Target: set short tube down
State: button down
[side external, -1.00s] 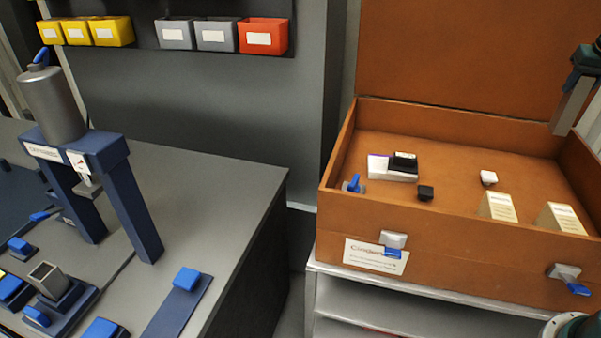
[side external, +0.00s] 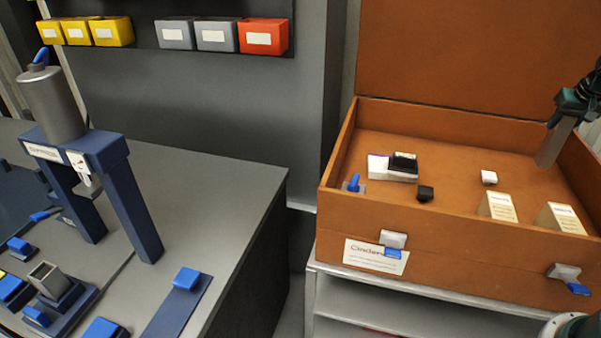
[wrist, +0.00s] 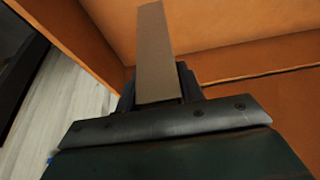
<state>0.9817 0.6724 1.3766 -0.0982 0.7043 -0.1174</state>
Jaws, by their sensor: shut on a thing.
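The short tube (side external: 556,143) is a plain grey-brown square bar in the side external view. My gripper (side external: 574,108) is shut on its upper end and holds it tilted, with the lower end over the right part of the open orange-brown box (side external: 450,135). In the wrist view the tube (wrist: 155,50) sticks out from between the jaws (wrist: 160,90), with the box walls around it. I cannot tell whether its lower end touches the box floor.
The raised lid (side external: 470,50) stands behind. A blue press (side external: 75,150) stands on the bench at left.

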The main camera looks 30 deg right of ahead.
aim_at(549, 150)
jog(key=shift+f, duration=4.6)
jog(key=c, duration=0.9)
grip_release()
jog(key=v, duration=1.2)
